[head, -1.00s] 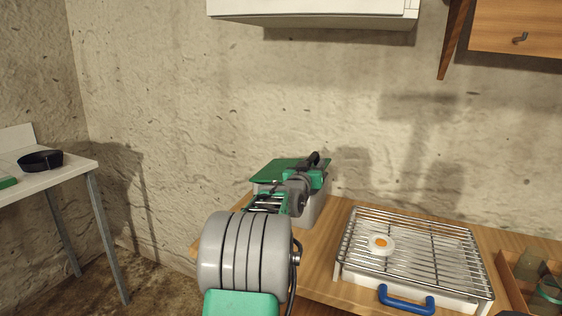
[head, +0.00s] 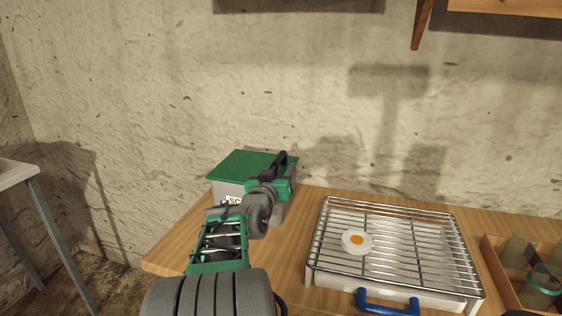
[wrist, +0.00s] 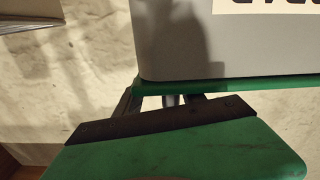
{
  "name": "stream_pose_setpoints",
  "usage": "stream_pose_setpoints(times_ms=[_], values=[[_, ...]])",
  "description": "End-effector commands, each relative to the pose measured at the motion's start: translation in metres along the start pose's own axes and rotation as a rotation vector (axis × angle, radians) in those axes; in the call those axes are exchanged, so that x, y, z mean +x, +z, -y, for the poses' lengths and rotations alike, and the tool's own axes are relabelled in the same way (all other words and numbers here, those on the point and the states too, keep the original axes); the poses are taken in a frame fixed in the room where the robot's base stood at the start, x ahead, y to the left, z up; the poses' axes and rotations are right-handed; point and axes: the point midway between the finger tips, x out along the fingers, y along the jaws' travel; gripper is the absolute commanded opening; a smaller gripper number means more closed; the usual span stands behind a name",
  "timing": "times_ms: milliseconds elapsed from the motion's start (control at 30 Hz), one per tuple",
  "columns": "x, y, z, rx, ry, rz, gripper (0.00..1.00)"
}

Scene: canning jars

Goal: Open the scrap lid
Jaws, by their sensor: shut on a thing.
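The scrap bin is a grey box (head: 228,191) with a partly hidden label on its front, on the wooden worktop against the wall. Its green scrap lid (head: 240,163) lies across the top and looks roughly flat; I cannot tell whether it is slightly raised. My gripper (head: 279,168) is at the lid's right side in the head view. In the wrist view my gripper (wrist: 172,98) is shut at the green lid's edge (wrist: 240,84), with the grey bin wall (wrist: 190,40) beyond. A small grey piece shows between the fingers; the exact contact is hidden.
A wooden crate (head: 491,262) with jars is at far right. A white table (head: 15,174) stands at left.

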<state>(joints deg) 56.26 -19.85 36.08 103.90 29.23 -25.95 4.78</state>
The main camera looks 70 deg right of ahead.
Motion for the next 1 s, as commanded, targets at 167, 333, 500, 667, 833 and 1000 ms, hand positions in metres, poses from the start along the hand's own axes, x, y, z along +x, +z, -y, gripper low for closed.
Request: stream_pose_setpoints(times_ms=[167, 333, 500, 667, 833, 1000], values=[[-0.009, 0.015, 0.006, -0.015, -0.009, 0.025, 0.41], [-0.011, 0.015, 0.006, -0.015, -0.009, 0.027, 0.41], [-0.011, 0.016, 0.006, -0.016, -0.009, 0.029, 0.41], [-0.030, 0.013, 0.006, -0.014, -0.010, 0.025, 0.41], [-0.066, 0.011, 0.005, -0.013, -0.011, 0.020, 0.41], [-0.087, 0.009, 0.004, -0.013, -0.007, 0.017, 0.41]])
